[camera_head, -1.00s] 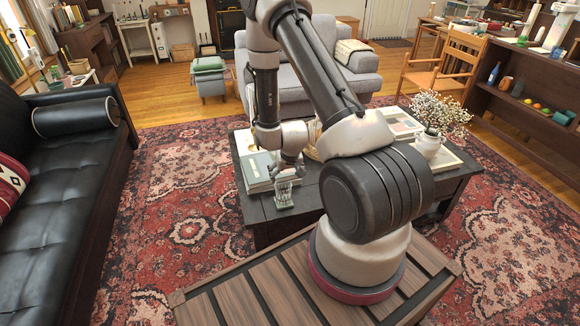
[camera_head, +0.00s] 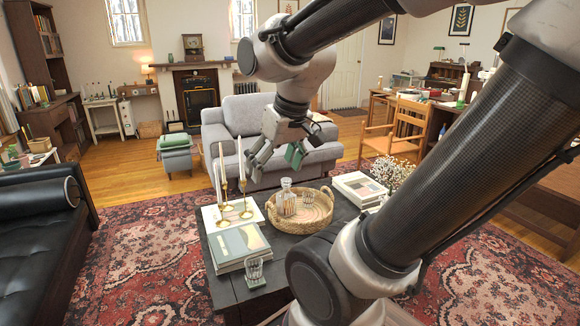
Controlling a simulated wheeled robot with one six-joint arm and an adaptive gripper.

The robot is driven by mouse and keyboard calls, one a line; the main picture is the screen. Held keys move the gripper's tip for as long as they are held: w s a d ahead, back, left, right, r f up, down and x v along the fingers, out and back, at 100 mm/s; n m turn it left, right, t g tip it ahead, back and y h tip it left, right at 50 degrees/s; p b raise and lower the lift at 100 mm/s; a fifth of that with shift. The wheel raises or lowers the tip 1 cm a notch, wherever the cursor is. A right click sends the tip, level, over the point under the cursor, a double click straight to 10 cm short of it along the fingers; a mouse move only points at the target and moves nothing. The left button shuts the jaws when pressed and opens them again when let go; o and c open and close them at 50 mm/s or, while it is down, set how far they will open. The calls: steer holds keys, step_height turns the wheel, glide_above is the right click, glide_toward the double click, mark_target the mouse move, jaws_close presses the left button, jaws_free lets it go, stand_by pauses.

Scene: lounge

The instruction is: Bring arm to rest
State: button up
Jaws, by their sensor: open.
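My arm is raised over the dark coffee table (camera_head: 224,292), with its upper links crossing the right half of the view. My gripper (camera_head: 274,158) hangs above the table's far side, in front of the grey armchair, pointing down. Its fingers are spread, and I see nothing held between them. A green patch shows at its right finger; I cannot tell if it is part of the finger. A clear glass (camera_head: 254,269) stands on a green coaster at the table's near left, apart from my gripper.
A wicker tray (camera_head: 315,222) with a decanter and glasses, brass candlesticks (camera_head: 226,207) with tall candles, and books (camera_head: 238,246) are on the table. The grey armchair (camera_head: 245,118) stands behind. A black sofa (camera_head: 38,240) is at left. Open rug lies between sofa and table.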

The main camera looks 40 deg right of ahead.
steer(key=s, duration=0.2)
steer(key=s+r, duration=0.1)
steer(key=s, duration=0.2)
steer(key=shift+s+r, duration=0.1)
steer(key=shift+r, duration=0.05)
